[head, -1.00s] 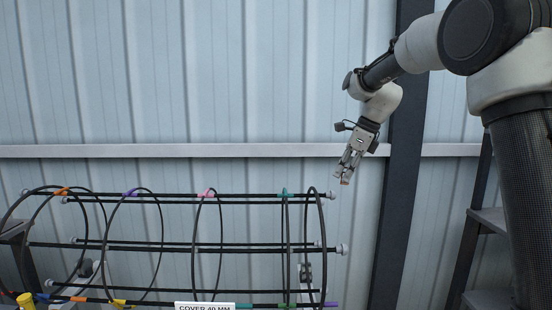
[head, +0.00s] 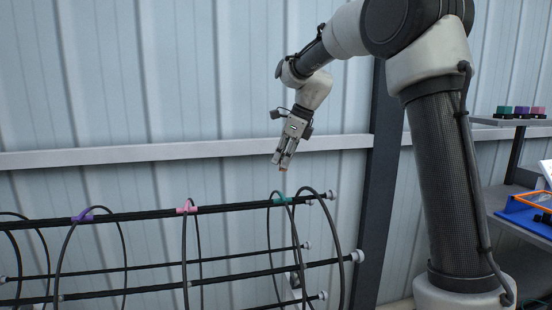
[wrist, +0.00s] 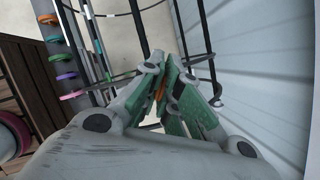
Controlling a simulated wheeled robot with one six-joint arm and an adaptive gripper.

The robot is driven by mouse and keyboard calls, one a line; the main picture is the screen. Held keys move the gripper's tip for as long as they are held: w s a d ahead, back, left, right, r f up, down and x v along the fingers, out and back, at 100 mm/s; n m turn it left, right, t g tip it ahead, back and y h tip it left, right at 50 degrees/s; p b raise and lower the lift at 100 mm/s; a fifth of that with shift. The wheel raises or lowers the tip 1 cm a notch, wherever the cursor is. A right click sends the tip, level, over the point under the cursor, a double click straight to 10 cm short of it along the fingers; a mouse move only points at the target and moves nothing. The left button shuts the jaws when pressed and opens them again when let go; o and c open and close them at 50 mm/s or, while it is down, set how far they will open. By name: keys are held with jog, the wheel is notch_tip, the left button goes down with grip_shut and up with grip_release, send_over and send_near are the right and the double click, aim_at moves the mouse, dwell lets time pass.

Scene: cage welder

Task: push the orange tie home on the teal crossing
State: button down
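The orange tie (head: 283,169) shows as a small orange bit at the tips of my gripper (head: 283,162) in the head view. In the wrist view the orange tie (wrist: 161,89) sits between the green finger pads of my gripper (wrist: 163,85), which are closed on it. The teal crossing (head: 282,199) is near the right end of the cage's top bar, where a hoop meets it. My gripper points down and appears above the teal crossing, with a gap between them in the picture. The crossing cannot be made out in the wrist view.
Pink (head: 187,207) and purple (head: 82,215) crossings lie further left on the same bar. Dark hoops and bars of the cage fill the lower left. A dark post (head: 379,180) stands behind. Shelves with coloured blocks (head: 521,111) and a blue tray (head: 528,213) are at right.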

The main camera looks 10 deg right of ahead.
jog(key=shift+w+a, duration=0.1)
jog(key=shift+a, duration=0.05)
jog(key=shift+f, duration=3.2)
jog(key=shift+f, duration=0.1)
jog(key=shift+f, duration=0.35)
jog(key=shift+f, duration=0.3)
jog(key=c, duration=1.6)
grip_release()
jog(key=shift+o, duration=0.2)
